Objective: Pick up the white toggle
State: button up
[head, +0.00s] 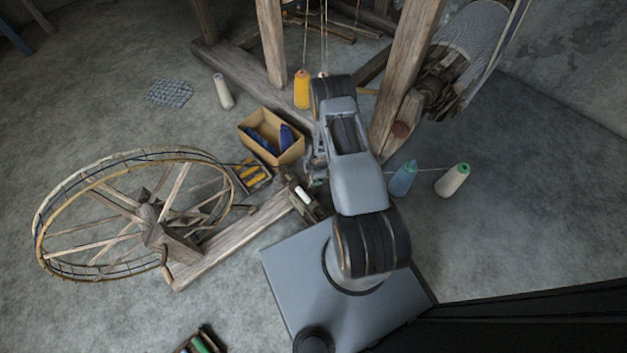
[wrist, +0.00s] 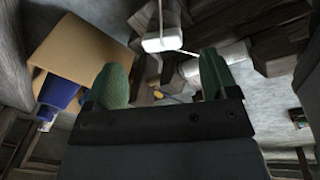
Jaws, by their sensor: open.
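A white toggle-like piece (wrist: 168,43), a short bar with a pale stem or cord above it, is at the top middle of the wrist view. It is ahead of the gap between my fingers and apart from both. My gripper (wrist: 163,78) is open, its two green fingertips spread with nothing between them. In the head view my arm covers most of the gripper, and I cannot make out the toggle for certain there.
A pale ribbed bobbin (wrist: 222,62) lies close by the right fingertip. A cardboard box (head: 271,153) with blue items stands left of my arm. The spinning wheel (head: 180,245), yellow cone (head: 302,90) and loom post (head: 405,80) are around.

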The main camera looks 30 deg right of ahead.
jog(key=shift+w+a+f+b, duration=0.15)
jog(key=shift+f+b, duration=0.65)
jog(key=shift+f, duration=0.5)
jog(key=shift+w+a+f+b, duration=0.1)
jog(key=shift+f+b, duration=0.65)
jog(key=shift+f, duration=0.55)
jog(key=shift+d, duration=0.1)
jog(key=c, duration=1)
